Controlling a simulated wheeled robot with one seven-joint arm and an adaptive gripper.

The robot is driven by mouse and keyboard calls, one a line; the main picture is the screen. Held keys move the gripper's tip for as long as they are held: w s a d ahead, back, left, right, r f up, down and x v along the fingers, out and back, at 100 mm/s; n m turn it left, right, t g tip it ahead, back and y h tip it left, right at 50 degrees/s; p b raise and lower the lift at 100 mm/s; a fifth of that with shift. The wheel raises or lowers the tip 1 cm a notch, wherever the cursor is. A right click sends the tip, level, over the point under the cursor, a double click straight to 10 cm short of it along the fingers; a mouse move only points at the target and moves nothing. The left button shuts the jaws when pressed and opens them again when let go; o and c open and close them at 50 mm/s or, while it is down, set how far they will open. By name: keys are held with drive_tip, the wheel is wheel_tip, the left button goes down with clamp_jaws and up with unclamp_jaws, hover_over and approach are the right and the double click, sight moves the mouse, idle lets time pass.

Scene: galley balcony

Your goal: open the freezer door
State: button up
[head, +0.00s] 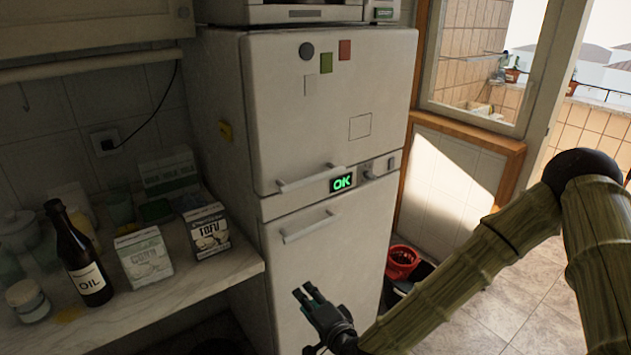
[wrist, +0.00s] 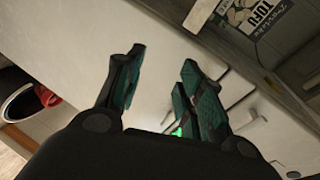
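A white two-door fridge-freezer stands in the middle of the head view. Its upper door (head: 290,110) and lower door (head: 330,275) both look shut. The upper door's bar handle (head: 310,179) is at its bottom edge, and the lower door's bar handle (head: 308,228) is near its top. Which door is the freezer's is not marked. My gripper (head: 304,291) is in front of the lower door, below its handle and apart from it. In the wrist view my gripper (wrist: 162,58) has its two fingers spread with nothing between them, over blank white surface.
A panel with a green "OK" display (head: 342,183) lies between the doors. The counter (head: 190,290) at left holds an oil bottle (head: 80,262), a tofu box (head: 207,230) and other goods. A red bucket (head: 402,261) stands right of the fridge. Tiled floor lies at right.

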sight(316, 179)
drive_tip(key=w+d+r+m+t+h, duration=0.1)
drive_tip(key=w+r+m+t, duration=0.15)
drive_tip(key=r, duration=0.45)
drive_tip(key=w+d+r+m+t, duration=0.2)
drive_tip(key=w+r, duration=0.1)
drive_tip(key=r, duration=0.4)
drive_tip(key=w+d+r+m+t+h, duration=0.1)
drive_tip(key=w+r+m+t, duration=0.15)
drive_tip(key=r, duration=0.45)
drive_tip(key=shift+n+g, duration=0.3)
drive_tip(key=shift+g, duration=0.1)
drive_tip(key=p+x, duration=0.4)
drive_tip(key=x, duration=0.7)
drive_tip(key=shift+w+d+r, duration=0.1)
drive_tip(key=shift+w, duration=0.1)
clamp_jaws()
